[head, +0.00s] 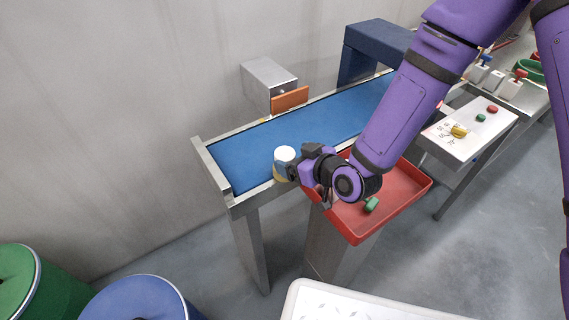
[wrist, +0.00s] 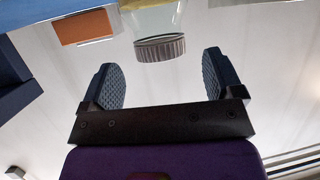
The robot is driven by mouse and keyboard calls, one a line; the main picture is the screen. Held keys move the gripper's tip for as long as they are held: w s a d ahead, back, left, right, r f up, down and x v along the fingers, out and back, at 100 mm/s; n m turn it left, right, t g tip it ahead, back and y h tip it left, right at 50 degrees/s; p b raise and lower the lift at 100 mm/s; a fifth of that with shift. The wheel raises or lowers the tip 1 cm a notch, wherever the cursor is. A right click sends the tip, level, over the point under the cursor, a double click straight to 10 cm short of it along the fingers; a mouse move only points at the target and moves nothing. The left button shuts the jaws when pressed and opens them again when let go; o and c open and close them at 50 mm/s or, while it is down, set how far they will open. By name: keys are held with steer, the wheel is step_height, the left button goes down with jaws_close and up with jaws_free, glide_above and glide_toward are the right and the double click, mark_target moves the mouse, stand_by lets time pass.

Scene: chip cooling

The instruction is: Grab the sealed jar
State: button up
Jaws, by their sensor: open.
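The sealed jar (head: 284,155) has a white lid and a yellowish body. It stands at the near edge of the blue conveyor belt, toward its left end. My gripper (head: 291,172) is right beside the jar on its right and hides part of it. In the wrist view, which looks upside down, the jar's ribbed lid (wrist: 160,47) and clear body lie ahead, centred between the two fingers. My gripper (wrist: 160,68) is open and empty there, with a gap on each side of the lid.
The blue conveyor (head: 240,155) has metal side rails. A grey box (head: 268,75) with an orange flap (head: 290,99) stands behind it. A red tray (head: 408,190) holding a green piece (head: 371,204) lies under my arm. Blue (head: 140,300) and green (head: 30,290) barrels stand lower left.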

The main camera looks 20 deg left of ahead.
mark_target(288, 156)
steer(key=shift+x, duration=2.35)
steer(key=shift+f, duration=0.15)
steer(key=c, duration=1.1)
